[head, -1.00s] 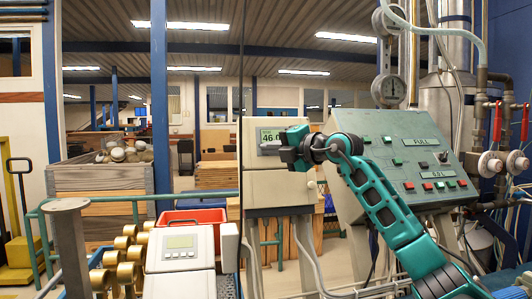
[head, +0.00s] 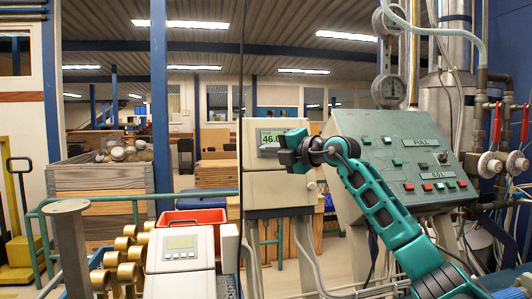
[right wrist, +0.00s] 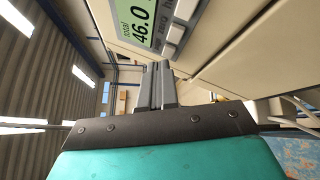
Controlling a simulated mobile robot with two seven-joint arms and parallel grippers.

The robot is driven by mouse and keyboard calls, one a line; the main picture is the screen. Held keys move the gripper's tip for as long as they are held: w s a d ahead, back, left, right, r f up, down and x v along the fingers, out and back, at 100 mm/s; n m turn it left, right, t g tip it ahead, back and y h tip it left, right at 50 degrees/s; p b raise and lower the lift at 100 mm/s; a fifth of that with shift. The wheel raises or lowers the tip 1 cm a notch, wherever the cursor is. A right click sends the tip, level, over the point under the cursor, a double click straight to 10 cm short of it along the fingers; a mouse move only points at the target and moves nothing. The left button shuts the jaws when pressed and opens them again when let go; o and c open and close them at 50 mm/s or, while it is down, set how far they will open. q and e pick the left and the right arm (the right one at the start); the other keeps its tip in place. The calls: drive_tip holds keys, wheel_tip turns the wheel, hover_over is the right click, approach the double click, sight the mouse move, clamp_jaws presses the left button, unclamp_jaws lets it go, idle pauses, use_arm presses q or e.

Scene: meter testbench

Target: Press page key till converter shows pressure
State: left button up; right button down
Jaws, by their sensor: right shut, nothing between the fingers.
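The converter (head: 262,185) is a pale box with a small green-lit display (head: 268,137). The display starts 46.0 in the head view, its right part cut off by my arm. My right gripper (head: 284,152) is shut and empty in front of the converter, just below the display. Its fingers (right wrist: 158,66) point toward the box's front; a gap or contact cannot be told. My left gripper is not in view.
A sloped green control panel (head: 395,155) with coloured buttons stands right of the converter. Pipes with red-handled valves (head: 497,122) are at the far right. A second pale meter (head: 181,250), brass fittings (head: 128,243) and a red bin (head: 195,218) are at the lower left.

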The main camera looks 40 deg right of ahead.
drive_tip(key=shift+w+d+f+p, duration=0.1)
drive_tip(key=shift+w+d+p, duration=0.1)
drive_tip(key=shift+w+p, duration=0.1)
idle(0.4)
drive_tip(key=shift+s, duration=0.15)
drive_tip(key=shift+s+a+r+b, duration=0.2)
drive_tip(key=shift+s+a+b, duration=0.15)
drive_tip(key=shift+s, duration=0.2)
drive_tip(key=s, duration=0.1)
drive_tip(key=s+a+r+b, duration=0.1)
drive_tip(key=s+a+b, duration=0.1)
drive_tip(key=s, duration=0.1)
drive_tip(key=shift+a+r, duration=0.15)
drive_tip(key=shift+r, duration=0.2)
idle(0.6)
